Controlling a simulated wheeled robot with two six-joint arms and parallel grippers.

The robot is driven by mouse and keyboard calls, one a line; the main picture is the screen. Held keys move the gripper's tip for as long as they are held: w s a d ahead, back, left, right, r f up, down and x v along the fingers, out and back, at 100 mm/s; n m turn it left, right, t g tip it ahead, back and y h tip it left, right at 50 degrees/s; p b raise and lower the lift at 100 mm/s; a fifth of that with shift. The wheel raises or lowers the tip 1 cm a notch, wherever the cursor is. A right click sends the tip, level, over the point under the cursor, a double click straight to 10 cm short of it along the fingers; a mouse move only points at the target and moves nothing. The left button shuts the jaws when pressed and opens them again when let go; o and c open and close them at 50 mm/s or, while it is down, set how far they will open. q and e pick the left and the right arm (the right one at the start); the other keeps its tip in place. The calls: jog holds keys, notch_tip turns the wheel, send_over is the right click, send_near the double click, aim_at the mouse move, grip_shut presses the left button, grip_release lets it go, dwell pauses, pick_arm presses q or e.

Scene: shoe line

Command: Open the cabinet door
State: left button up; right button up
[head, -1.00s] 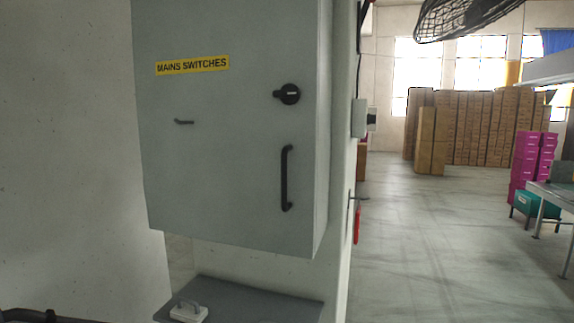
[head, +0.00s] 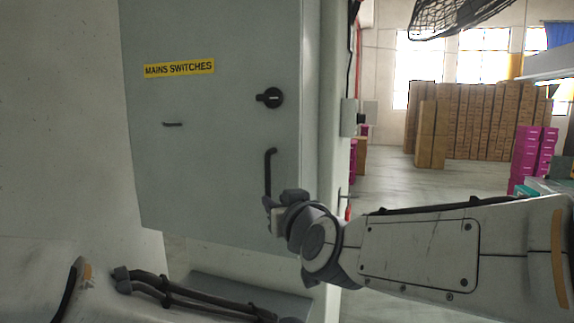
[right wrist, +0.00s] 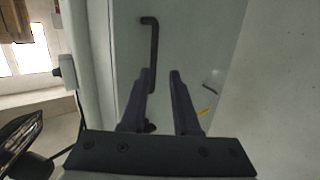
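The grey cabinet door (head: 215,130) is shut and fills the left half of the head view, with a yellow "MAINS SWITCHES" label (head: 179,68). A black vertical handle (head: 269,172) is on its right side, below a black rotary knob (head: 270,97). My right gripper (head: 271,204) is at the handle's lower end and hides that part. In the right wrist view, my right gripper (right wrist: 160,72) is open, with a gap between its fingers. The handle (right wrist: 153,45) shows there beside and partly behind the left finger; contact cannot be told. My left gripper is not in view.
A grey shelf (head: 240,290) is below the cabinet, partly covered by dark arm parts. A pale wall edge (head: 335,100) with a switch box (head: 348,117) is right of the cabinet. Open floor (head: 400,185) and stacked cardboard boxes (head: 470,120) lie beyond.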

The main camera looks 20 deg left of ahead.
aim_at(268, 169)
jog(key=shift+m+t, duration=0.3)
jog(key=shift+t, duration=0.5)
jog(key=w+a+r+p, duration=0.1)
jog(key=w, duration=0.2)
jog(key=w+a+r+p, duration=0.1)
jog(key=w+a, duration=0.1)
jog(key=w, duration=0.1)
jog(key=w+a+r+p, duration=0.1)
jog(key=w+a+p, duration=0.1)
jog(key=w, duration=0.1)
jog(key=shift+w+r, duration=0.2)
jog(key=shift+r, duration=0.15)
jog(key=shift+w+a+f, duration=0.1)
jog(key=shift+w+a, duration=0.2)
jog(key=shift+w, duration=0.1)
grip_shut()
